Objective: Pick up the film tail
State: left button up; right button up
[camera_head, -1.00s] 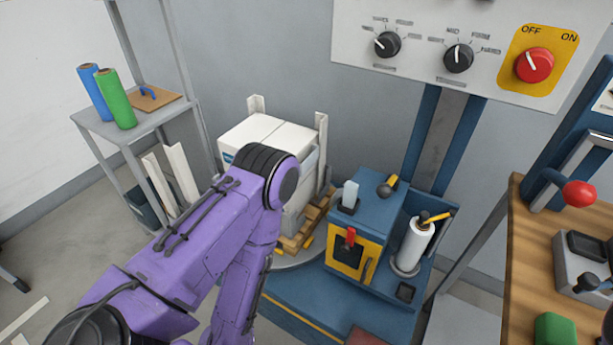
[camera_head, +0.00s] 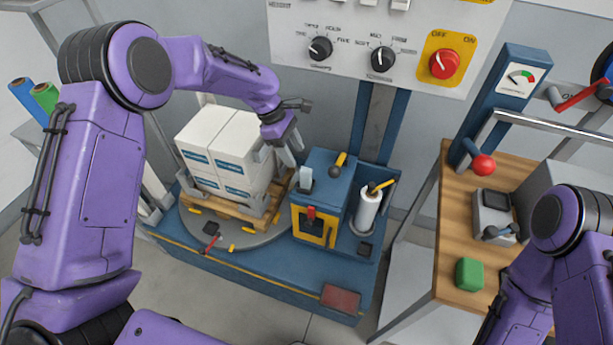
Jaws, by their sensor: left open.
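The pale tab that seems to be the film tail (camera_head: 305,177) stands upright on the left top edge of the blue wrapper unit (camera_head: 327,168). My left gripper (camera_head: 279,158) is open and points down between the white boxes (camera_head: 222,150) and this unit. Its fingers are just left of the tab and slightly above it, apparently apart from it. The gap between the fingers looks empty, though the boxes behind make it hard to read. The right arm shows at the right edge, but its gripper is out of view.
The boxes stand on a wooden pallet (camera_head: 232,203) on a round turntable (camera_head: 207,232). A white film roll (camera_head: 368,210) stands right of the tab. A control panel (camera_head: 350,30) hangs above. A wooden bench (camera_head: 455,235) with a green block (camera_head: 469,273) is at right.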

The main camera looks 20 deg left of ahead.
aim_at(303, 168)
pick_arm(q)
jog(key=p+x, duration=0.2)
jog(key=x, duration=0.7)
jog(key=shift+d+f, duration=0.1)
jog(key=shift+d, duration=0.05)
jog(key=shift+f, duration=0.15)
grip_shut()
